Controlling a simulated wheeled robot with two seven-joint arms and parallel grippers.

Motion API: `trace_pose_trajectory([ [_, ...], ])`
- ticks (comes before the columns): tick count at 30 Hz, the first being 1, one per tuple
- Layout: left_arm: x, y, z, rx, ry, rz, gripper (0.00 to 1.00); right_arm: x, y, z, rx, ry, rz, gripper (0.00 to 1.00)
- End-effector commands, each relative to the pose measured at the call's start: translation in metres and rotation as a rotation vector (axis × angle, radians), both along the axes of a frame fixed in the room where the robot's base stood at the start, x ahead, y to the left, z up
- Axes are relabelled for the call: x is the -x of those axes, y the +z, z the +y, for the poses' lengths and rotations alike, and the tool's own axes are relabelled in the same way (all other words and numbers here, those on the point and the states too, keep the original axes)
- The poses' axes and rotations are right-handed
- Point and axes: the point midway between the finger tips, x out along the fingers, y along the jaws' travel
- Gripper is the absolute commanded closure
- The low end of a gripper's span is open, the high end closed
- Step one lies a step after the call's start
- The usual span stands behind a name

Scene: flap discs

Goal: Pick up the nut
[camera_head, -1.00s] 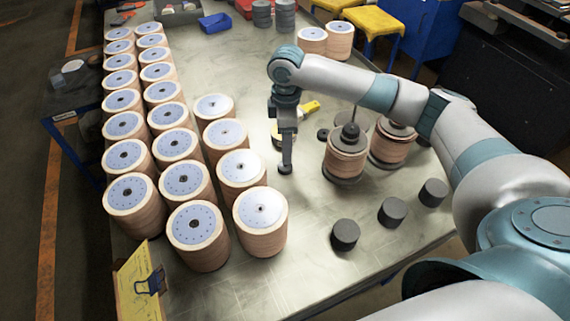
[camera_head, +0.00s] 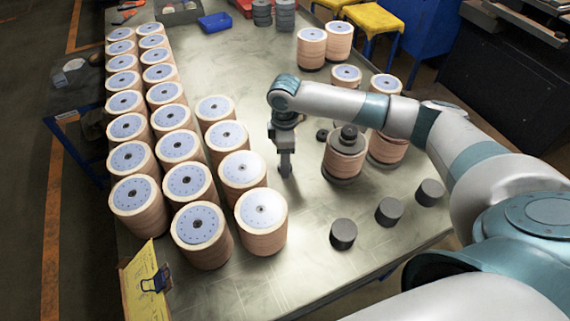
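A small dark round piece (camera_head: 322,135) lies on the table just right of my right gripper; it may be the nut, but it is too small to be sure. A dark round knob (camera_head: 349,132) sits on the dark plate of a flap disc stack (camera_head: 345,163) farther right. My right gripper (camera_head: 286,168) points straight down near the table, between the left rows of stacks and this stack. Its fingers are seen edge-on, so I cannot tell their opening. No object shows in it. My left gripper is not in view.
Rows of disc stacks (camera_head: 242,175) fill the left side of the table (camera_head: 300,265). Another stack (camera_head: 386,148) stands partly behind my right arm. Several black cylinders (camera_head: 343,234) stand at front right. A yellow sign (camera_head: 148,285) is at the front left corner. The front middle is clear.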

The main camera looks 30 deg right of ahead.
Motion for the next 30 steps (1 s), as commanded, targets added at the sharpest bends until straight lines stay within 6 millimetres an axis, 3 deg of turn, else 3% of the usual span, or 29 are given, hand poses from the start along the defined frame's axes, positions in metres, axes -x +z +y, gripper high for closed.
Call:
trace_pose_trajectory([
  [6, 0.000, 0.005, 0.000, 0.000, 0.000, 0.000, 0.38, 0.000, -0.015, 0.000, 0.001, 0.000, 0.000, 0.43],
  [19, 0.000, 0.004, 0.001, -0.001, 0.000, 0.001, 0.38, 0.000, -0.015, 0.000, 0.000, 0.000, -0.001, 0.43],
  [25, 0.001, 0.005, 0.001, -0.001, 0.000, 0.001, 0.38, 0.000, -0.015, -0.001, 0.001, 0.000, 0.000, 0.87],
  [30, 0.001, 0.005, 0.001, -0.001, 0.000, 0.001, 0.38, 0.000, -0.015, 0.000, 0.000, 0.000, -0.001, 0.87],
])
